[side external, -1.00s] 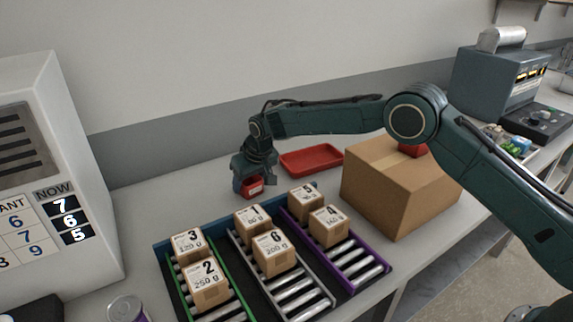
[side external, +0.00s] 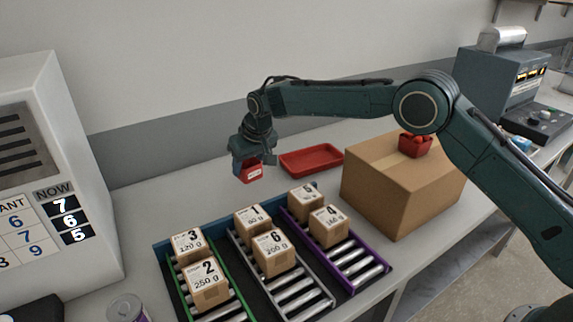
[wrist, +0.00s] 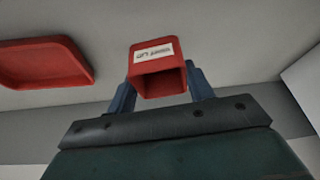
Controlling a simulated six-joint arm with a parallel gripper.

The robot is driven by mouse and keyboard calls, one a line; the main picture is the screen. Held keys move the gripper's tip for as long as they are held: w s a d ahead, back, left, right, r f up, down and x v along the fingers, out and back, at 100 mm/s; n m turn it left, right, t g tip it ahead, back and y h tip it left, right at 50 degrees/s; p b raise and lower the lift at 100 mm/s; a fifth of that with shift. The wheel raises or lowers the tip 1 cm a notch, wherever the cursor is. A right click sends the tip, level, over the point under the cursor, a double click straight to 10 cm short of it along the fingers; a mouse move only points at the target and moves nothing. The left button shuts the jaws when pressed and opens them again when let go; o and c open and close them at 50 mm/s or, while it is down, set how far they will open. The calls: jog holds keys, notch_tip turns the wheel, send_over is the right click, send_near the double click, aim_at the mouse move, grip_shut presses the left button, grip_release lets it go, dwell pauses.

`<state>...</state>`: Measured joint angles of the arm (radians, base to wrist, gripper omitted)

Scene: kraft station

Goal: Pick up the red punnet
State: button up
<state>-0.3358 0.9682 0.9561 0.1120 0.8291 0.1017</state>
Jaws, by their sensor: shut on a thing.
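My gripper (side external: 252,162) is shut on a small red punnet (side external: 251,175) with a white label and holds it above the counter, behind the roller lanes. In the wrist view the punnet (wrist: 158,53) sits between the two blue fingers of my gripper (wrist: 160,88). Its hollow opening faces the camera, and its label is too small to read. A second small red punnet (side external: 416,149), with red round things in it, stands on the cardboard box, partly beside my arm in the picture.
A shallow red tray (side external: 312,160) lies on the counter right of my gripper; it shows in the wrist view (wrist: 45,62). A large cardboard box (side external: 395,190) stands further right. Several numbered cartons (side external: 208,285) sit on roller lanes in front. A display cabinet (side external: 60,150) stands left.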

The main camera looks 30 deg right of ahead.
notch_tip(320, 180, up, 15)
dwell(0.5)
jog(key=shift+f, duration=0.1)
dwell(0.5)
